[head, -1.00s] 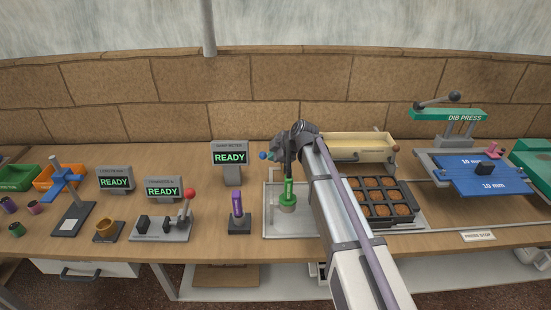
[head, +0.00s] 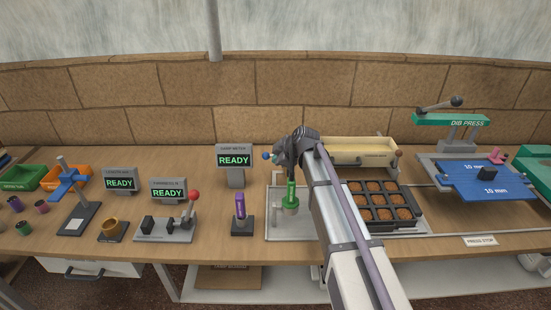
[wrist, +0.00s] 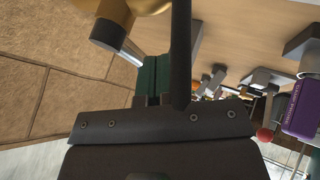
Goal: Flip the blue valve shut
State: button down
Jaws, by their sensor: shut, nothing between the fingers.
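A small blue ball-ended handle (head: 266,156), which looks like the blue valve's, shows just left of my gripper in the head view. The rest of the valve is hidden behind my wrist, so I cannot tell its lever position or whether I touch it. My gripper (head: 287,168) is over the back of the pale tray (head: 275,232), and its fingertips are hard to make out. In the wrist view my gripper (wrist: 180,95) shows as one dark narrow bar, shut and empty. A green upright piece (head: 291,194) stands below my wrist over the tray.
A purple piece on a dark stand (head: 240,206) and a READY screen (head: 234,160) stand left of the tray. A dark cell tray (head: 380,212) and a cream bin (head: 355,152) lie to the right. Bare bench shows in front.

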jog(key=s+d+r+p, duration=0.3)
jog(key=s+r+p, duration=0.4)
jog(key=s, duration=0.2)
jog(key=shift+s+d, duration=0.15)
jog(key=shift+d, duration=0.25)
